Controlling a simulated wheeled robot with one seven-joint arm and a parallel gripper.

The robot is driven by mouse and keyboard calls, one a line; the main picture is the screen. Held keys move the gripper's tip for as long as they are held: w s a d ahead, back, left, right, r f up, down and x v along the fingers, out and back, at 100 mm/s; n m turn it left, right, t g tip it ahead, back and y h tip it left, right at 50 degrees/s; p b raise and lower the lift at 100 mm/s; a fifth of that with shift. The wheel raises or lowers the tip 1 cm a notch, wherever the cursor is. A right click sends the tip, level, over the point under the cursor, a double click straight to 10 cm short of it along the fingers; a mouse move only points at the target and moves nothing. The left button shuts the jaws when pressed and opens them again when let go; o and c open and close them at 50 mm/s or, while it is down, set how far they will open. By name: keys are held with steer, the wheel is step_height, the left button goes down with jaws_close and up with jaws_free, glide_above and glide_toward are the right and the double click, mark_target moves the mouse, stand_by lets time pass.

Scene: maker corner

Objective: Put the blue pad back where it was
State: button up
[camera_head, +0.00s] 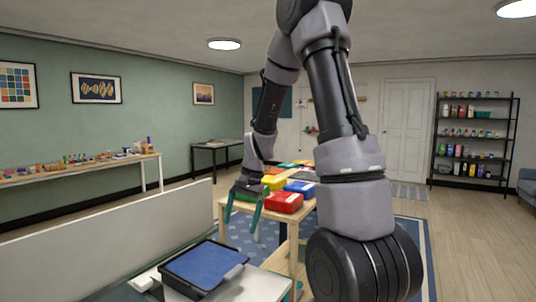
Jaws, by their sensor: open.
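A flat blue pad (203,264) lies in a dark, shallow tray (166,277) at the bottom of the head view, on a light surface close to me. My gripper (242,226) hangs pointing down with its two greenish fingers apart and nothing between them. In the picture it is above and right of the pad, in front of the wooden table's near left corner. A smaller blue item (300,187) sits on the wooden table (305,208) among other coloured items; I cannot tell exactly what it is.
A red box (284,202) and a yellow one (274,182) sit near the table's near end. A pale low panel (120,236) stands left of the tray. A long side table (75,170) with small items lines the left wall.

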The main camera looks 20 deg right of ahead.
steer(key=s+r+n+t, duration=0.2)
steer(key=s+r+t, duration=0.1)
steer(key=s+r, duration=0.6)
steer(key=s+d+r+n+t+h, duration=0.1)
steer(key=s+r+n+t, duration=0.1)
steer(key=s+r, duration=0.7)
step_height(320, 180, up, 5)
steer(key=shift+d+r+t, duration=0.1)
steer(key=shift+d+t, duration=0.05)
steer(key=shift+t, duration=0.65)
